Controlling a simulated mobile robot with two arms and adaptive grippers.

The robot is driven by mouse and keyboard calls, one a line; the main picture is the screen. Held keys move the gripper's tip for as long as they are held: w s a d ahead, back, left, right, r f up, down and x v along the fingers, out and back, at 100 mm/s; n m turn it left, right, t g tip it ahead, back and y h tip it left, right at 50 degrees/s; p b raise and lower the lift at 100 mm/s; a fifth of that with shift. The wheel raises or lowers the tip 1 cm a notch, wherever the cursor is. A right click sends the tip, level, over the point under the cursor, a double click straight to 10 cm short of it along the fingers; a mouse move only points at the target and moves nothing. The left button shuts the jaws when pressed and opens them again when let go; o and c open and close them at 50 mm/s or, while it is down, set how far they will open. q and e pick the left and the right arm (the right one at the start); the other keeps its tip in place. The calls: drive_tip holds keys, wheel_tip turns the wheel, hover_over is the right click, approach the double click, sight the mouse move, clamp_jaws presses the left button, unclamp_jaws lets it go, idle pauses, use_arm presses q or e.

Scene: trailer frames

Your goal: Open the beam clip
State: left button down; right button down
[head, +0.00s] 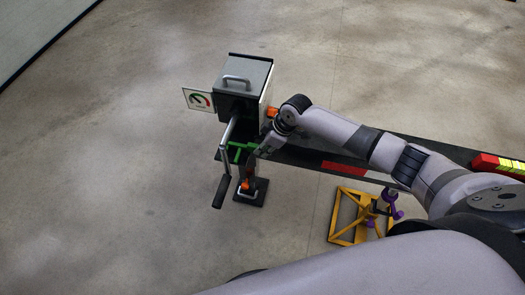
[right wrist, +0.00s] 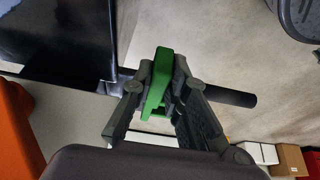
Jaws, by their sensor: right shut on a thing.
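The green beam clip (head: 237,147) sits at the left end of the dark beam (head: 306,160), just below the grey box. In the right wrist view, its green bar (right wrist: 159,82) stands upright between my right gripper's fingers (right wrist: 162,72). My right gripper (head: 254,150) is shut on this green part, reaching in from the right. The gripper hides part of the clip, and I cannot tell whether the clip is open. My left gripper is not in view.
A yellow stand (head: 349,216) is below the beam. The floor on the left is clear.

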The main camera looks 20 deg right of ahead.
drive_tip(key=c, duration=1.6)
unclamp_jaws()
drive_tip(key=shift+o, duration=0.2)
drive_tip(key=v, duration=1.2)
drive_tip(key=shift+s+f, duration=0.1)
drive_tip(key=shift+s, duration=0.05)
